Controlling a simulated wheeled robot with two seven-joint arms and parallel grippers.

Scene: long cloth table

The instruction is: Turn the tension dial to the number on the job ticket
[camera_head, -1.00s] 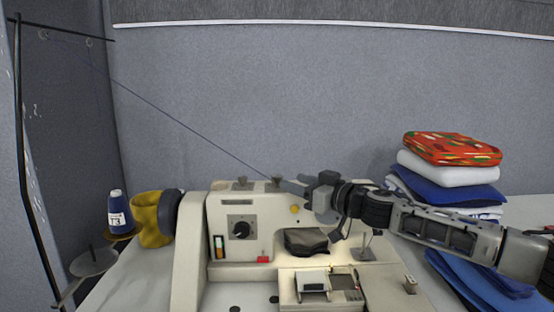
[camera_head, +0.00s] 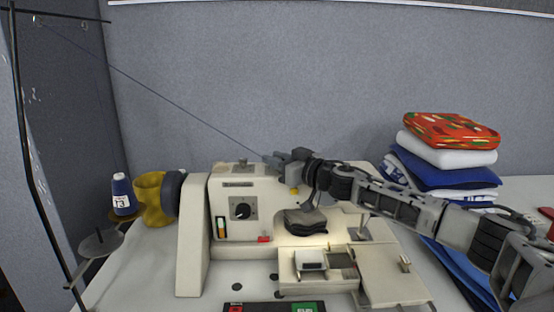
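The cream sewing machine (camera_head: 190,245) stands on the table. A black dial (camera_head: 241,208) with a pale pointer is on its front face; the pointer tilts, but its numbers are too small to read. My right gripper (camera_head: 275,161) reaches in from the right over the machine's top, above and right of the dial and apart from it. Its fingers are too small and dark to show whether they are open. A blue thread cone (camera_head: 121,194) at the left carries a white label that seems to end in 3. I see no sure job ticket. My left gripper is not in view.
A grey knob (camera_head: 240,164) stands on the machine top. Folded cloths (camera_head: 450,155) are stacked at the right. A thread runs from the stand (camera_head: 22,120) towards my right gripper. A button panel (camera_head: 272,307) is at the bottom.

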